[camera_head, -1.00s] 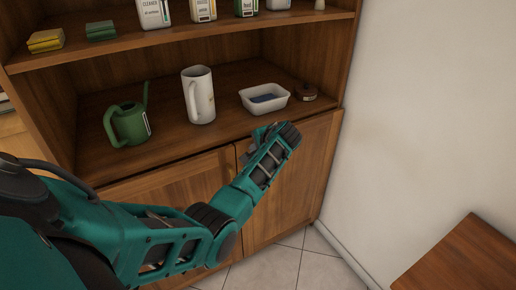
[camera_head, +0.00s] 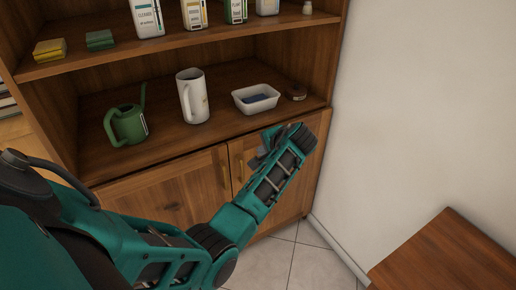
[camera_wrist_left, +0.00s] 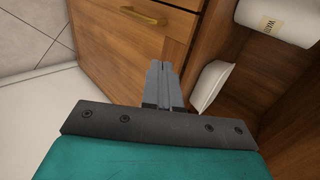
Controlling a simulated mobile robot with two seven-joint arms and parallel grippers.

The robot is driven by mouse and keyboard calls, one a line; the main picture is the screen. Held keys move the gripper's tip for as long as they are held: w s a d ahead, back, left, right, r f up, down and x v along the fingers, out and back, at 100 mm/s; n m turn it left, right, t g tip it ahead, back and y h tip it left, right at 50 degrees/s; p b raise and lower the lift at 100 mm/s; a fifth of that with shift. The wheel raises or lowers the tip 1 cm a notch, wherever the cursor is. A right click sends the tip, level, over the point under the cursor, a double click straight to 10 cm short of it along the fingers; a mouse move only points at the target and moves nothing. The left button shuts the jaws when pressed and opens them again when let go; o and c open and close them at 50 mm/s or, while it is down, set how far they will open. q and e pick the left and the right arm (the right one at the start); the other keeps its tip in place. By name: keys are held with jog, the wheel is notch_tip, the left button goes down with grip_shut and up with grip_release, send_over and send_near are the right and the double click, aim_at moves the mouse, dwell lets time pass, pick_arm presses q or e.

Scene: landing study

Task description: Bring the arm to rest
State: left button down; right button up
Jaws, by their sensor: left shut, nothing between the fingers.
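My left arm comes in from the left in the head view and reaches across the front of the wooden cabinet. My left gripper (camera_head: 257,160) shows small and partly hidden behind the wrist, in front of the cabinet doors just below the open shelf. In the left wrist view its two grey fingers (camera_wrist_left: 162,84) lie together, shut and empty, against the background of the cabinet front. My right gripper is in neither view.
Bottles and sponges stand above. A wooden surface (camera_head: 450,255) is at lower right, with tiled floor (camera_head: 297,262) between.

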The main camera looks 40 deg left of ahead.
pick_arm(q)
jog(key=shift+s+d+r, duration=0.2)
jog(key=shift+d+r, duration=0.15)
jog(key=shift+d, duration=0.05)
jog(key=s+d+f+m+t+h, duration=0.1)
jog(key=s+d+f+t+h, duration=0.1)
jog(key=s+d+f, duration=0.3)
jog(key=s+d+f+t+h, duration=0.2)
jog(key=s+d+f+h, duration=0.15)
jog(key=f, duration=0.35)
jog(key=s+d+n+t+h, duration=0.1)
jog(key=s+d+h, duration=0.1)
jog(key=s+d, duration=0.2)
jog(key=s+d+n+t+h+p, duration=0.1)
jog(key=s+d, duration=0.4)
jog(key=s, duration=0.5)
jog(key=shift+s+d+r+n+t+h, duration=0.35)
jog(key=shift+t+h, duration=0.25)
jog(key=shift+h, duration=0.55)
jog(key=shift+w, duration=0.1)
